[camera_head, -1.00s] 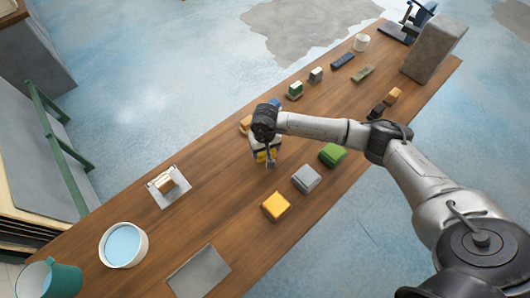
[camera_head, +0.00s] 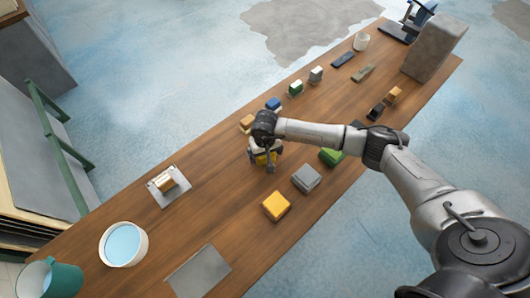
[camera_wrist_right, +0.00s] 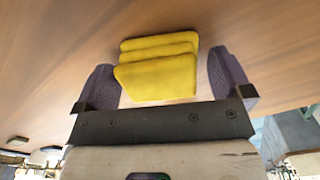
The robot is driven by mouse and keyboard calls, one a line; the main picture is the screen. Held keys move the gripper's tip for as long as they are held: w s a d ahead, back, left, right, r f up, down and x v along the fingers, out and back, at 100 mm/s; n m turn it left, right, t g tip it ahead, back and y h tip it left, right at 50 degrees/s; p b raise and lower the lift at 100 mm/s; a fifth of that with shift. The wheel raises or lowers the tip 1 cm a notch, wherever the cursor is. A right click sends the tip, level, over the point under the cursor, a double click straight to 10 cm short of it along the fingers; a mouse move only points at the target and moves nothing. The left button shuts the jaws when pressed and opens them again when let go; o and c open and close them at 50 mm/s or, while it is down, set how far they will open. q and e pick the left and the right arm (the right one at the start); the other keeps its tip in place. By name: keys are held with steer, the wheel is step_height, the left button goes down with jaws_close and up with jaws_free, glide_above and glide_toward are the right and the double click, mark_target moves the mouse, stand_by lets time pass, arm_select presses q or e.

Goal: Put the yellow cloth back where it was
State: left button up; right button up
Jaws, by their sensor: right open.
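A folded yellow cloth (camera_wrist_right: 158,68) lies between the two spread fingers of my right gripper (camera_wrist_right: 163,82) in the right wrist view, with gaps on both sides. In the head view my right gripper (camera_head: 262,163) points down over the table, and part of this yellow cloth (camera_head: 265,158) shows between its fingers. The gripper hides the rest of it. Whether the cloth rests on the wood is hard to tell. My left gripper is not in view.
On the wooden table (camera_head: 215,207), an orange-yellow folded piece (camera_head: 276,206), a grey one (camera_head: 306,178) and a green one (camera_head: 332,157) lie near the gripper. A white bowl (camera_head: 123,245) and a grey sheet (camera_head: 199,272) are at the lower left. A grey block (camera_head: 434,50) stands far right.

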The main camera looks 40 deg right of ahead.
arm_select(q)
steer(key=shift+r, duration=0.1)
arm_select(e)
steer(key=shift+r, duration=0.1)
arm_select(q)
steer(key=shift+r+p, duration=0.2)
steer(key=shift+p, duration=0.15)
arm_select(e)
steer(key=shift+r, duration=0.2)
arm_select(q)
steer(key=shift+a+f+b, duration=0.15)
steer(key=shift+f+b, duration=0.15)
steer(key=shift+b, duration=0.05)
arm_select(e)
step_height(320, 180, up, 12)
steer(key=shift+f, duration=0.15)
